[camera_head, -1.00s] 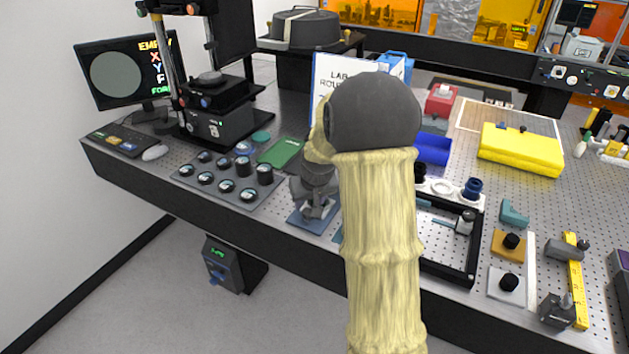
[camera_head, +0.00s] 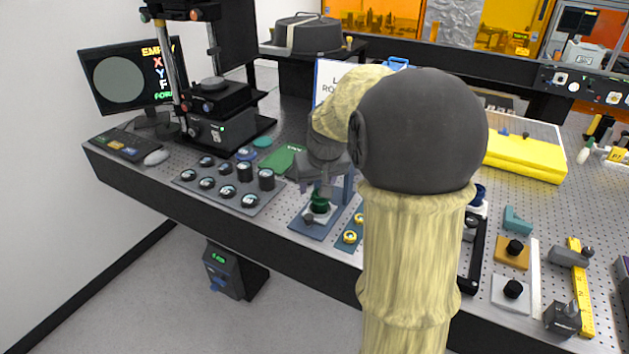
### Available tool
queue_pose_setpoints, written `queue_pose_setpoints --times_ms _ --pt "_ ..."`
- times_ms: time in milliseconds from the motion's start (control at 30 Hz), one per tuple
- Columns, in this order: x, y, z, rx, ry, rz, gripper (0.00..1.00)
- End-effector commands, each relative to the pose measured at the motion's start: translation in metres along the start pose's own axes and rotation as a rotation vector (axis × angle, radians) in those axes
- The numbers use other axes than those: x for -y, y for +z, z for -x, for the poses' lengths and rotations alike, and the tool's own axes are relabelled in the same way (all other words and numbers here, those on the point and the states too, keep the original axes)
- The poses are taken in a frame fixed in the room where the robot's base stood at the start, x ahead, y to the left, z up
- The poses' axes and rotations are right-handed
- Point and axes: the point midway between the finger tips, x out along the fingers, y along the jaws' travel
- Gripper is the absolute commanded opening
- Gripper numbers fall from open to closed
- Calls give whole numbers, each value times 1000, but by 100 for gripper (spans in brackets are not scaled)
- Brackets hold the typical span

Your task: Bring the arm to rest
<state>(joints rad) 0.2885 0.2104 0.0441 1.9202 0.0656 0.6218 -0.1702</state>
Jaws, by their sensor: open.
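My arm, in a pale yellow cover with a dark round joint, rises through the middle of the view and hides part of the bench. My gripper (camera_head: 320,186) is open, pointing down above a small blue stand (camera_head: 310,227) near the bench's front edge. A dark green round piece (camera_head: 319,203) sits on that stand, just below or between the fingers. I cannot tell whether the fingers touch it.
A tray of several round optics (camera_head: 228,187) lies left of the gripper, with a green book (camera_head: 281,158) behind. The interferometer (camera_head: 217,118) and monitor (camera_head: 128,75) stand at the left. A yellow case (camera_head: 526,157) and fixtures are at the right. A blue plate with yellow rings (camera_head: 350,237) is close by.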

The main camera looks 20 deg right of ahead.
Motion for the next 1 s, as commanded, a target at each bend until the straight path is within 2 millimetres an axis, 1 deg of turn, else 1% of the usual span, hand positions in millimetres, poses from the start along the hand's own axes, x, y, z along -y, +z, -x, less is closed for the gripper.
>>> queue_pose_setpoints --times_ms 233,267,367,467,567,600,667,700,800,900,1000 --pt "2 2 0 3 -1 2 48" --pt "4 5 0 6 -2 4 48" --pt "16 21 -1 21 -6 14 48" --pt "34 50 -1 47 -13 33 48" --pt "53 89 -1 80 -21 57 48" --pt "60 106 0 92 -24 66 48" --pt "69 131 1 111 -28 80 48" --pt "74 147 2 122 -30 88 48" --pt "82 182 4 147 -35 106 48" --pt "86 201 5 159 -38 117 48" --pt "87 207 5 162 -38 118 48"
